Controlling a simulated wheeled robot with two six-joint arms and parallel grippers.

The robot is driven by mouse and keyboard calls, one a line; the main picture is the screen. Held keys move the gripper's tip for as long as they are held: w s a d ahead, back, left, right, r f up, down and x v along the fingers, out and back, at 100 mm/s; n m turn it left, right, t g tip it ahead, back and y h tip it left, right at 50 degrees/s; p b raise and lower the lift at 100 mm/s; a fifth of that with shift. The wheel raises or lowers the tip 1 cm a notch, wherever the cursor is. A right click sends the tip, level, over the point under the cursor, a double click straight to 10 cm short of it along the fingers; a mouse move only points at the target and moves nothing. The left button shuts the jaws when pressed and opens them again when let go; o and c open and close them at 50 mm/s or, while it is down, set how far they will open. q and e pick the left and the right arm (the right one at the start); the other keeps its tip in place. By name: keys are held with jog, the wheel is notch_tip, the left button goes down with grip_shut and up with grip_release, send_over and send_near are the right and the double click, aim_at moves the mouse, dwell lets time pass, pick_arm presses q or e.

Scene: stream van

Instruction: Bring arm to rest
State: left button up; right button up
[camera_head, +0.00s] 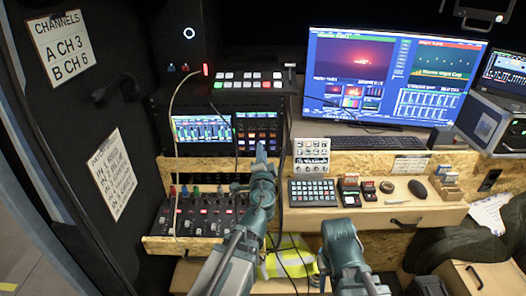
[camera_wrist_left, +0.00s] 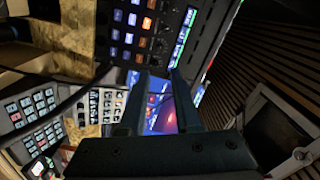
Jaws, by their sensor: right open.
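My left arm reaches up from the bottom in the head view. Its gripper (camera_head: 261,155) is in front of the black video control panel, above the audio mixer (camera_head: 200,217). In the left wrist view the two dark fingers (camera_wrist_left: 160,98) are apart with nothing between them. Part of the monitor shows through the gap. I cannot tell whether the fingers touch the panel. My right arm shows only as a bent grey-green joint at the bottom right of centre in the head view. I cannot make out its fingers.
A wooden desk (camera_head: 420,212) holds a button keypad (camera_head: 312,192), a mouse (camera_head: 417,188) and small items. The large monitor (camera_head: 392,75) stands behind. A video switcher (camera_head: 247,80) sits on top of the rack. Cables hang near my left arm. A yellow vest (camera_head: 287,262) lies below the desk.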

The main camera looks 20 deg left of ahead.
pick_arm(q)
jog(key=s+d+f+n+g+p, duration=0.35)
jog(key=s+f+n+g, duration=0.45)
jog(key=s+f+g, duration=0.4)
jog(key=s+d+f+m+g+h, duration=0.1)
jog(key=s+d+f+g+h, duration=0.3)
jog(key=s+d, duration=0.7)
jog(key=shift+s+d+f+g+p, duration=0.35)
jog(key=shift+s+f+g, duration=0.35)
jog(key=shift+s+f, duration=0.25)
pick_arm(e)
notch_tip(320, 180, up, 4)
jog(key=shift+r, duration=0.1)
